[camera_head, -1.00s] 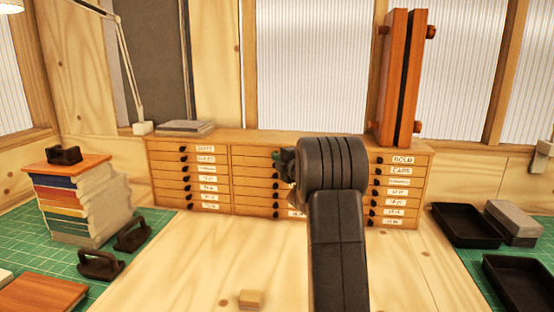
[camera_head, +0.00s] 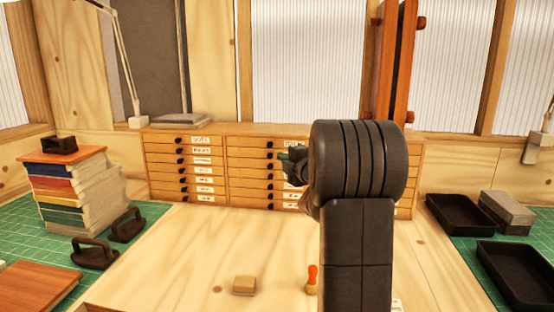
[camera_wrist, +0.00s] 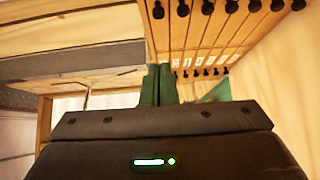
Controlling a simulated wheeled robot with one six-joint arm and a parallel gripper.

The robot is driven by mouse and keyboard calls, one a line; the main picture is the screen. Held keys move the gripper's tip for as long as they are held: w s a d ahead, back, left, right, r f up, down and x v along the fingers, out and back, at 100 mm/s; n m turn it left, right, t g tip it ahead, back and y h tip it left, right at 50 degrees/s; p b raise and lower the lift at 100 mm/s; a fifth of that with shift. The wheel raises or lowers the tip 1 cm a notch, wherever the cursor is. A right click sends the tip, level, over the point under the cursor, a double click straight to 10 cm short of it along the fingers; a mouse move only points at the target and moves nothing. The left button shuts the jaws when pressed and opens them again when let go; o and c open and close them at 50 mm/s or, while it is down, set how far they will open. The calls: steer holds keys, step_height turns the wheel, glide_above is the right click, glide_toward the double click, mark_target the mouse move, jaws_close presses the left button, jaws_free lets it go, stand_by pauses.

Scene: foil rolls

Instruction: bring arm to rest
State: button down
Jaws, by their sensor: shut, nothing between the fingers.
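My arm rises from the bottom right of centre in the head view, its dark upper links in front of the drawer cabinet. My gripper (camera_head: 284,157) shows only in part there, as a small dark and green piece left of the thick dark joint. In the wrist view my gripper (camera_wrist: 158,84) has its two green fingers side by side and shut, with nothing between them. Both fingers point toward the cabinet and wall area, clear of any object I can see.
A wooden drawer cabinet (camera_head: 203,148) stands at the back. A book stack (camera_head: 70,195) is at left, black trays (camera_head: 465,221) at right. A small wooden block (camera_head: 244,286) and an orange-handled tool (camera_head: 312,279) lie on the bench. The bench middle is mostly clear.

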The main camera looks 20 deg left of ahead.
steer(key=shift+s+d, duration=0.3)
steer(key=shift+d, duration=0.05)
